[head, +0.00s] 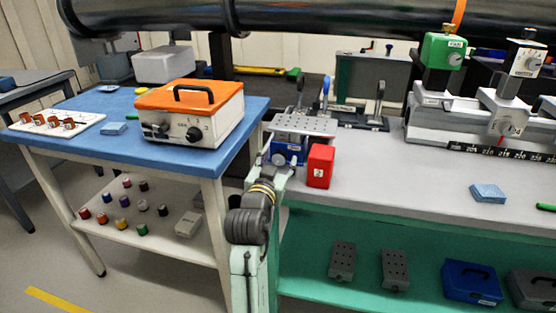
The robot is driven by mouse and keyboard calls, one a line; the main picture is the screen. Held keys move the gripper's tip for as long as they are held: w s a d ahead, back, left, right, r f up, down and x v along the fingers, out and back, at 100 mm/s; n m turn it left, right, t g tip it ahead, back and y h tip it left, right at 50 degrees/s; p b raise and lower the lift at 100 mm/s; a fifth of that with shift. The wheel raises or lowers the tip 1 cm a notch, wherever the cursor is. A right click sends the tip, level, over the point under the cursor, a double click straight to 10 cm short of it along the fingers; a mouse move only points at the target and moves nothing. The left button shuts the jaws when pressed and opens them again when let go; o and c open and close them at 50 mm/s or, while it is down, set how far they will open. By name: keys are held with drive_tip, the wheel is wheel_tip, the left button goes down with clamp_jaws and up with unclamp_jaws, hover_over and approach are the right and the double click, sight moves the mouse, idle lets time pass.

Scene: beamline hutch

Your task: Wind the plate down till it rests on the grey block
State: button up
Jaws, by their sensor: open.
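The silver plate (304,123), dotted with holes, sits level on top of a blue screw jack (290,149) at the left end of the grey bench. A round dark knob (279,159) shows on the jack's front. My gripper (277,165) is open in front of the jack, its fingers to either side of the knob. I cannot tell whether they touch it. I cannot make out the grey block under the plate; the jack, the red block and my gripper hide much of that space. The gap below the plate cannot be judged.
A red block (319,166) stands close on the jack's right. Levered clamps stand behind the plate. A blue table (90,148) with an orange-topped box (191,112) is at left. A rail with green and white stages (480,120) is at right. The bench front between is mostly clear.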

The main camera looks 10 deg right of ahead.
drive_tip(key=shift+c, duration=0.2)
drive_tip(key=c, duration=1.1)
drive_tip(key=shift+r+n+p, duration=0.15)
drive_tip(key=shift+n+p, duration=0.45)
drive_tip(key=shift+n, duration=0.1)
drive_tip(key=shift+n+p, duration=0.35)
drive_tip(key=shift+n, duration=0.55)
drive_tip(key=o, duration=1.1)
drive_tip(key=shift+o, duration=0.2)
drive_tip(key=v, duration=1.2)
